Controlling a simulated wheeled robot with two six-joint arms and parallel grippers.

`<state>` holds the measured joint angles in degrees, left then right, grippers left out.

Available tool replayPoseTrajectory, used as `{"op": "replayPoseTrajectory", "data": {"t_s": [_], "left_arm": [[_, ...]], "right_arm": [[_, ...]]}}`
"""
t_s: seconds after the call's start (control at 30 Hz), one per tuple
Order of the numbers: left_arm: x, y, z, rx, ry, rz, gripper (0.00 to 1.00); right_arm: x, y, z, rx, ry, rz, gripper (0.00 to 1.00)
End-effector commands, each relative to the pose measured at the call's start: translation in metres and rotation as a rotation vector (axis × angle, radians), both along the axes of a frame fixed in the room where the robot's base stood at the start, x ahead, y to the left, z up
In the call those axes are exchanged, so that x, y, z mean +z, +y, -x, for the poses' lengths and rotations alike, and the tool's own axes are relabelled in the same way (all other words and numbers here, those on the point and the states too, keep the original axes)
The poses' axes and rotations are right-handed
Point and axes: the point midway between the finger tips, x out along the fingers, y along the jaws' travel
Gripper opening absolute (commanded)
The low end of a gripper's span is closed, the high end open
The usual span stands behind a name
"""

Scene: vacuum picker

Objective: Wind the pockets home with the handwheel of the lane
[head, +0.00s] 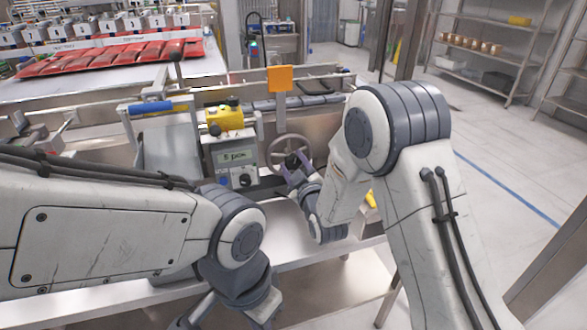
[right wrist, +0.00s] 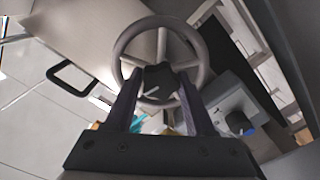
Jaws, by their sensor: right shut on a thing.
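The handwheel (head: 273,147) is a grey ring with a dark hub knob, on the front of the lane's machine right of its display box. In the right wrist view the ring (right wrist: 118,52) fills the upper middle, with the black lobed knob (right wrist: 160,84) at its centre. My right gripper (head: 294,164) is at the hub; its two dark fingers (right wrist: 160,98) sit on either side of the knob, shut on it. The display (head: 235,156) seems to read "5 pos". My left gripper (head: 228,318) points down at the bottom edge, its tips cut off.
A yellow block (head: 225,118), an orange plate (head: 280,79) on a post and a blue-handled bar (head: 151,107) stand around the machine. Red pouches (head: 110,58) lie in a row behind. Shelves (head: 500,45) stand far right. The floor at right is open.

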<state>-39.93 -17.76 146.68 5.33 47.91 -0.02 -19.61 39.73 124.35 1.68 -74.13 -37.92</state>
Motion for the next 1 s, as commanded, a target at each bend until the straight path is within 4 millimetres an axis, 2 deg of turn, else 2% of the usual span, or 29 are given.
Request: {"op": "replayPoseTrajectory", "data": {"t_s": [0.2,0.43,1.0], "left_arm": [[-0.01,0.0,0.0,0.0,0.0,0.0,0.0],[-0.014,0.0,0.0,0.0,0.0,0.0,0.0],[-0.015,0.0,0.0,0.0,0.0,0.0,0.0]], "right_arm": [[-0.003,0.001,0.001,0.004,-0.04,0.136,0.0],[-0.003,0.001,0.001,0.004,-0.066,0.218,0.0],[-0.002,0.001,0.001,0.005,-0.076,0.252,0.0]]}}
